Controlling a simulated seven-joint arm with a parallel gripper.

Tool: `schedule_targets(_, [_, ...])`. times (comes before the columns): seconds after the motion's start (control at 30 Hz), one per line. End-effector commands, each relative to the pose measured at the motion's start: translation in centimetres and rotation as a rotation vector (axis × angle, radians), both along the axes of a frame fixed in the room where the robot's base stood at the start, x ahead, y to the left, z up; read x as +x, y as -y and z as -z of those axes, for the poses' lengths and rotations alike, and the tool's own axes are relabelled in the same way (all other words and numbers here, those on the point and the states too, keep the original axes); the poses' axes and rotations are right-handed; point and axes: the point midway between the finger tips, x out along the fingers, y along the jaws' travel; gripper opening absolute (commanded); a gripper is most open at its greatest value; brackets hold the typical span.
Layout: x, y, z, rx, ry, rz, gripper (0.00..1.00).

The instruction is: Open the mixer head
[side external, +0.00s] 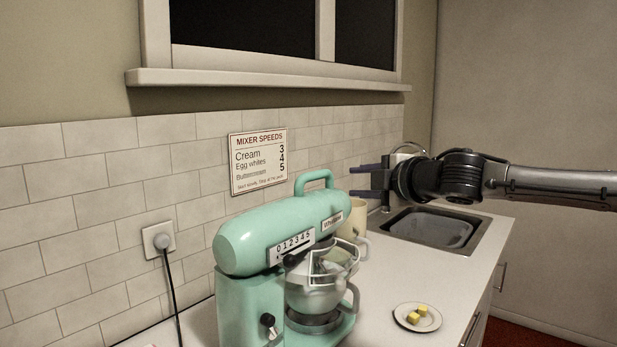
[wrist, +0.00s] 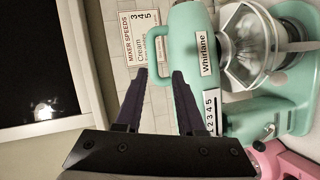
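The mint-green stand mixer (side external: 243,243) stands on the counter with its head down over a metal bowl (side external: 315,292). A loop handle (side external: 315,177) rises from the top of the head, and a black knob (side external: 268,321) is on the stand. The mixer also shows in the wrist view (wrist: 193,40), with the bowl (wrist: 247,42) at its right. My gripper (side external: 352,181) is open and empty, to the right of the handle and apart from it in the side view. In the wrist view its two dark fingers (wrist: 160,74) are spread, pointing toward the mixer and wall.
A cream mug (side external: 357,217) stands behind the mixer. A sink (side external: 437,229) lies to the right, and a plate (side external: 402,321) with yellow pieces is in front. A sign (side external: 258,160) hangs on the tiles. A pink object (wrist: 268,157) shows in the wrist view.

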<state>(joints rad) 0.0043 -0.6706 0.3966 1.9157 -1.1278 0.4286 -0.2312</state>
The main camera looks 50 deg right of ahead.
Motion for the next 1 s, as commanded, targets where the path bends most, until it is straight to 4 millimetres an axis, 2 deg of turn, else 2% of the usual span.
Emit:
schedule_targets(0.03, [1.2, -0.1, -0.7, -0.067, 0.002, -0.022, 0.38])
schedule_targets(0.17, [3.4, -0.2, -1.4, -0.174, -0.004, -0.052, 0.38])
schedule_targets(0.3, [4.4, 0.0, -0.3, -0.178, -0.028, -0.052, 0.38])
schedule_targets(0.47, [6.0, 0.8, 0.1, -0.176, -0.030, -0.048, 0.38])
schedule_targets(0.8, [12.0, 3.3, 1.5, -0.174, -0.030, -0.049, 0.38])
schedule_targets(1.0, [14.8, 4.4, 2.1, -0.173, -0.028, -0.050, 0.38])
